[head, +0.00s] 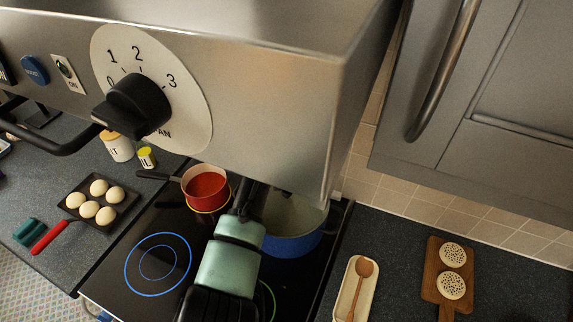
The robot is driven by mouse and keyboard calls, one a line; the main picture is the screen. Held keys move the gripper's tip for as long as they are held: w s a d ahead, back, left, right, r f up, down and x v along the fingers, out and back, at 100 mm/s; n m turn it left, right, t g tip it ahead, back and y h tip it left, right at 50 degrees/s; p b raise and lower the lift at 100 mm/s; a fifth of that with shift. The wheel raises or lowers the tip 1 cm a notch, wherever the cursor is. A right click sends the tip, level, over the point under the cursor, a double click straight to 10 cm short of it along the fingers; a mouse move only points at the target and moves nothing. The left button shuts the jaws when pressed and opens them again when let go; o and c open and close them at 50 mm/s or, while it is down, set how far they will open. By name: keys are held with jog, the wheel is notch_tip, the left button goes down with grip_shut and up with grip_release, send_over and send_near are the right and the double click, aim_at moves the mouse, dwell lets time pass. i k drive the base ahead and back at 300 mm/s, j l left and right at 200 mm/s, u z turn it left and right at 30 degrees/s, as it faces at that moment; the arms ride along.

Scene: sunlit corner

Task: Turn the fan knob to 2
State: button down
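The black fan knob (138,103) sits on a round cream dial plate (190,122) on the steel hood front at upper left. The plate shows 1, 2 and 3, with a 0 partly hidden behind the knob and "FAN" partly covered below. The knob's raised grip juts out to the lower left; I cannot tell which number it marks. My gripper (250,198) is low in the middle, below and right of the knob and apart from it. Its end is dark and cut off by the hood's lower edge, so its fingers cannot be made out.
The steel hood (265,95) overhangs the hob. A black bar handle (55,143) juts out left of the knob. A blue button (34,71) and a switch (67,74) sit beside the dial. A red pan (206,188) and a blue pot (292,240) stand below.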

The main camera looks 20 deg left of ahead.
aim_at(135, 106)
jog(key=k, duration=1)
